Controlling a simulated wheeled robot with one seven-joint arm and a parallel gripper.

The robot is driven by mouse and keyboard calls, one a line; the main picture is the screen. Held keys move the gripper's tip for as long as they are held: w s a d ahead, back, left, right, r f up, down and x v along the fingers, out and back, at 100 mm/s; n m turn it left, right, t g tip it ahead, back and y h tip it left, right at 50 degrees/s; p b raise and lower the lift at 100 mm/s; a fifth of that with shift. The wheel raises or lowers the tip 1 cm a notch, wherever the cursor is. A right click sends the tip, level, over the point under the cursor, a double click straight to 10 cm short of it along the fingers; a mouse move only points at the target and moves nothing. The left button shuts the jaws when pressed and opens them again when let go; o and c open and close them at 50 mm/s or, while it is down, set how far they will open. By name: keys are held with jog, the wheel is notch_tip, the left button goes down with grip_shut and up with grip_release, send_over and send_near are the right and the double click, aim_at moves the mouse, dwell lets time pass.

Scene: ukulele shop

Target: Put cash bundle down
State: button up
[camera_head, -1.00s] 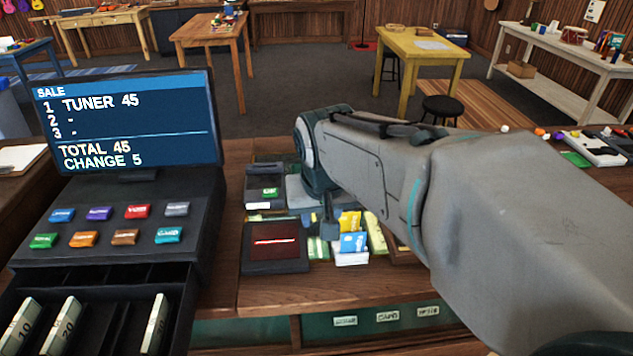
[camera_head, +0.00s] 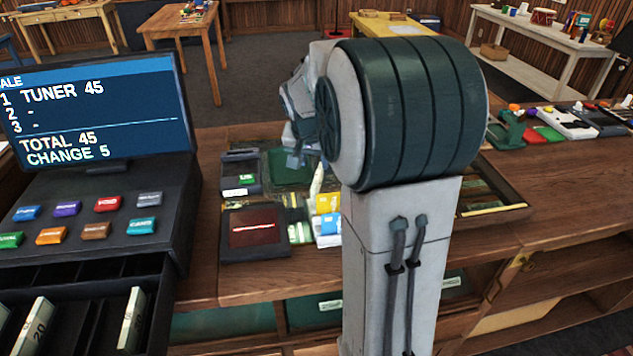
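Cash bundles stand on edge in the open till drawer at the lower left: one marked 20 (camera_head: 36,326) and another (camera_head: 131,320) to its right. A slim pale upright piece (camera_head: 318,181) shows beside my gripper (camera_head: 298,160), above the counter mat; I cannot tell whether it is a cash bundle or whether it is held. My gripper is small, side-on and partly hidden behind my arm, so its opening does not show. It is over the dark green mat (camera_head: 285,165) on the wooden counter.
The till screen (camera_head: 95,110) reads total 45, change 5. A dark tray with a red panel (camera_head: 254,232), a small black device (camera_head: 241,172) and yellow and blue cards (camera_head: 327,214) crowd the counter. A wooden tray (camera_head: 495,209) lies right of my arm. Bare counter (camera_head: 560,190) lies farther right.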

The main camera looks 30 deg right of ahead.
aim_at(317, 175)
jog(key=p+x, duration=0.1)
jog(key=x, duration=0.6)
jog(key=shift+d+f, duration=0.1)
jog(key=shift+w+f, duration=0.1)
jog(key=shift+f, duration=0.1)
jog(key=shift+f, duration=0.25)
dwell(0.5)
jog(key=shift+c, duration=0.3)
grip_shut()
